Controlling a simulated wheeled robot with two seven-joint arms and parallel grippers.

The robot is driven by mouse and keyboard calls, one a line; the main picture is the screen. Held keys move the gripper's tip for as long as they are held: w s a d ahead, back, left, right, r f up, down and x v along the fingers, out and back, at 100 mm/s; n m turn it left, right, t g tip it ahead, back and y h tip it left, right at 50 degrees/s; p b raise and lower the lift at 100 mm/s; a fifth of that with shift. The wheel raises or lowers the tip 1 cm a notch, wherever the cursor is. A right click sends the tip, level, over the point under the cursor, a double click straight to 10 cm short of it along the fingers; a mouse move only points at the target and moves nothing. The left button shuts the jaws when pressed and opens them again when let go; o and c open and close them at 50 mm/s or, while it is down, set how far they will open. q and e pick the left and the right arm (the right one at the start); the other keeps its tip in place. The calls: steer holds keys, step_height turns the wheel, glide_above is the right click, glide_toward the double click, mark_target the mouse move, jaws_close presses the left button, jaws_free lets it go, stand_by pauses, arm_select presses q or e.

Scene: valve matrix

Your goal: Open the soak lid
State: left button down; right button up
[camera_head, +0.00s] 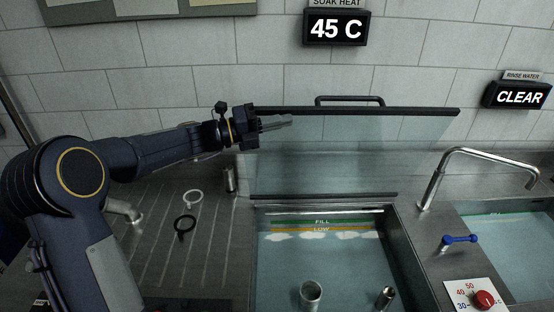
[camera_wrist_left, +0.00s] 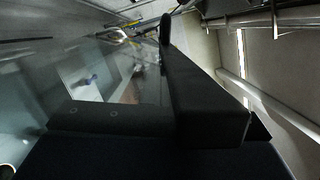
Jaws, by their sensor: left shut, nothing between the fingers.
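The soak lid (camera_head: 330,150) is a clear glass panel with a dark top bar and a black handle (camera_head: 350,99). In the head view it stands raised, close to upright, at the back of the soak basin (camera_head: 398,262), whose water shows uncovered below it. My left gripper (camera_head: 288,121) reaches in from the left at the lid's upper left corner, just below the top bar. It is shut and empty; whether it touches the glass I cannot tell. In the left wrist view a dark bar fills the middle, with glass to its left. My right gripper is not in view.
The soak basin holds a metal cup (camera_head: 311,294) and a small metal fitting (camera_head: 386,297). A faucet (camera_head: 434,185), blue lever (camera_head: 460,239) and red dial (camera_head: 484,300) stand at right.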

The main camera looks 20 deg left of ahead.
arm_select(q)
steer(key=w+a+r+n, duration=0.2)
steer(key=w+a+n, duration=0.1)
steer(key=w, duration=0.6)
steer(key=shift+w+r+y, duration=0.25)
steer(key=shift+w+y, duration=0.05)
steer(key=shift+w, duration=0.05)
steer(key=shift+a, duration=0.1)
steer(key=b+v, duration=0.2)
steer(key=v, duration=0.6)
steer(key=s+d+f+m+g+y+b, duration=0.1)
steer(key=s+d+f+m+g+y, duration=0.2)
steer(key=s+m, duration=0.75)
steer(key=s+d+f+m+y, duration=0.4)
steer(key=s+m, duration=0.6)
steer(key=s, duration=0.2)
steer(key=s+f+m+g+y+b, duration=0.1)
steer(key=s+f+m+y, duration=0.3)
steer(key=s+f+m, duration=1.2)
steer(key=s+m, duration=0.2)
steer(key=m, duration=0.1)
steer(key=shift+s+y, duration=0.2)
steer(key=shift+y, duration=0.2)
